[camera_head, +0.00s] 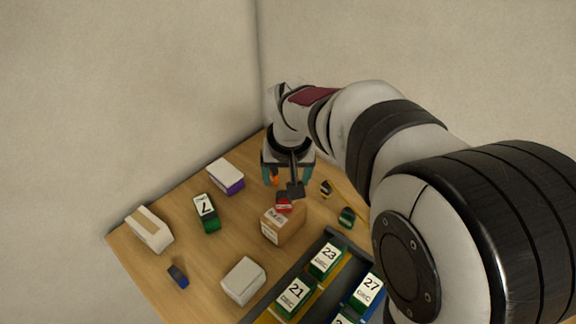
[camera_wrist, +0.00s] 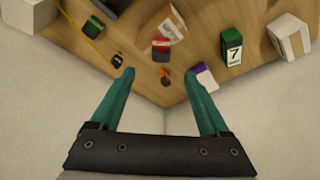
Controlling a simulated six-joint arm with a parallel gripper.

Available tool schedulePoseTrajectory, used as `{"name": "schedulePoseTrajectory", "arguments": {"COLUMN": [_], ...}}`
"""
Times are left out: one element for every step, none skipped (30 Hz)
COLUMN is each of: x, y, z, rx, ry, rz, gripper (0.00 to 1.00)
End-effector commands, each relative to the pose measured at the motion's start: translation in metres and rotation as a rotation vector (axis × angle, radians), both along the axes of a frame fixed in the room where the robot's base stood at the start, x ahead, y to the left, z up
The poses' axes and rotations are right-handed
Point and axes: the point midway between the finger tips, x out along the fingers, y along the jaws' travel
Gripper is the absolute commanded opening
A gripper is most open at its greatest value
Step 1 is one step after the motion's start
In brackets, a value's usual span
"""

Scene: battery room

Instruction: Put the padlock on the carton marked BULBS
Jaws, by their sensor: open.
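The carton (camera_head: 285,226) is a brown box with a white label; its print is too small to read for certain. It also shows in the wrist view (camera_wrist: 175,22). A small orange thing with a dark part (camera_head: 274,176) may be the padlock, but it is too small to be sure. In the wrist view it (camera_wrist: 164,77) appears between the fingertips and apart from them. My gripper (camera_head: 287,178) has its teal fingers apart and empty, beyond the carton; the fingers also show in the wrist view (camera_wrist: 158,73). My wrist camera partly blocks the head view there.
A red and dark block (camera_head: 283,202) overlaps the carton's far edge; I cannot tell whether it rests on it. A yellow-black thing (camera_head: 326,188) and green block (camera_head: 347,217) lie right. A purple-white box (camera_head: 226,176) stands left. A dark tray (camera_head: 338,234) borders numbered blocks.

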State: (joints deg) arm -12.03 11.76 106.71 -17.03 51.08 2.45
Motion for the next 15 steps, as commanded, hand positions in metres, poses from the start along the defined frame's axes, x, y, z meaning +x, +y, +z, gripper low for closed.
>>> {"name": "schedulePoseTrajectory", "arguments": {"x": [-0.015,-0.032,-0.062,-0.089,-0.117,-0.153,-0.179,-0.203,-0.231,-0.248,-0.261,-0.274,-0.28,-0.283,-0.286], "y": [-0.007,-0.014,-0.024,-0.032,-0.038,-0.044,-0.047,-0.048,-0.048,-0.047,-0.046,-0.045,-0.044,-0.044,-0.043], "z": [0.006,0.01,0.015,0.016,0.016,0.015,0.013,0.01,0.005,0.002,-0.002,-0.005,-0.007,-0.008,-0.008], "rx": [0.008,0.017,0.033,0.05,0.067,0.091,0.11,0.128,0.152,0.166,0.179,0.191,0.196,0.2,0.202], "ry": [0.015,0.035,0.073,0.107,0.143,0.189,0.222,0.252,0.29,0.313,0.333,0.35,0.36,0.365,0.37], "rz": [-0.024,-0.052,-0.099,-0.14,-0.181,-0.234,-0.273,-0.307,-0.348,-0.373,-0.393,-0.412,-0.422,-0.427,-0.429], "gripper": [0.79,0.79,0.79,0.79,0.79,0.79,0.79,0.79,0.79,0.79,0.79,0.79,0.79,0.79,0.79]}}
